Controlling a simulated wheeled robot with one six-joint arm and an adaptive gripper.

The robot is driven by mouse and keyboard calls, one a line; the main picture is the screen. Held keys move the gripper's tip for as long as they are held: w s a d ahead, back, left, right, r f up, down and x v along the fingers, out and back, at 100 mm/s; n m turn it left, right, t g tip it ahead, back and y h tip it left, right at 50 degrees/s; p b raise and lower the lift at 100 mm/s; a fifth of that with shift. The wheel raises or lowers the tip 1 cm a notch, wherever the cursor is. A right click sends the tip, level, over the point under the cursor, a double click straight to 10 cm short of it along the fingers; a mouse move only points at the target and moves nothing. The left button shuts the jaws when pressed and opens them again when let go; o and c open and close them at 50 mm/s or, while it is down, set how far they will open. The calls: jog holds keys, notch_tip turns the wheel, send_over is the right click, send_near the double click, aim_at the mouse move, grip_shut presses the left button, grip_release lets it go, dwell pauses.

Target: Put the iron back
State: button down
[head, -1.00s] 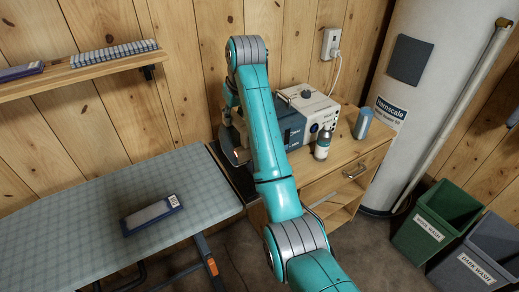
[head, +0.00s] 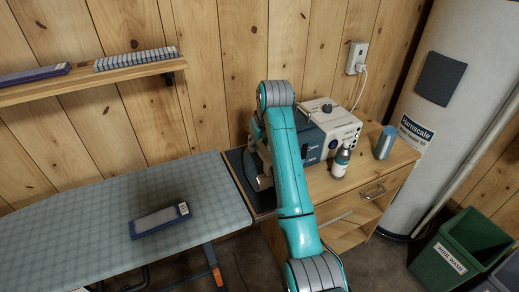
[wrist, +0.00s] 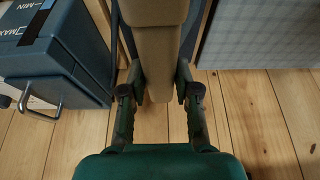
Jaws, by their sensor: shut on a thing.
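My gripper (wrist: 160,110) is shut on the tan handle of the iron (wrist: 161,60), which passes between the two fingers. In the head view the iron's grey body (head: 258,173) shows just left of my arm, over or on a dark mat (head: 237,172) at the left end of the wooden cabinet. My arm hides part of the iron and the fingers there. I cannot tell whether the iron touches the mat. The blue and white steam station (head: 333,128) stands right of it; its blue tank with MIN and MAX marks (wrist: 58,55) is left in the wrist view.
The ironing board (head: 95,220) is on the left, with a flat labelled box (head: 158,221) on it. A bottle (head: 341,160) and a blue-grey object (head: 385,143) stand on the cabinet (head: 365,185). A wall shelf (head: 110,75) is upper left; green bin (head: 458,252) lower right.

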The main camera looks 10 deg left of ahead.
jog(key=shift+f, duration=0.95)
jog(key=shift+f, duration=0.1)
jog(key=c, duration=0.8)
grip_release()
jog(key=shift+f, duration=0.15)
jog(key=shift+c, duration=0.2)
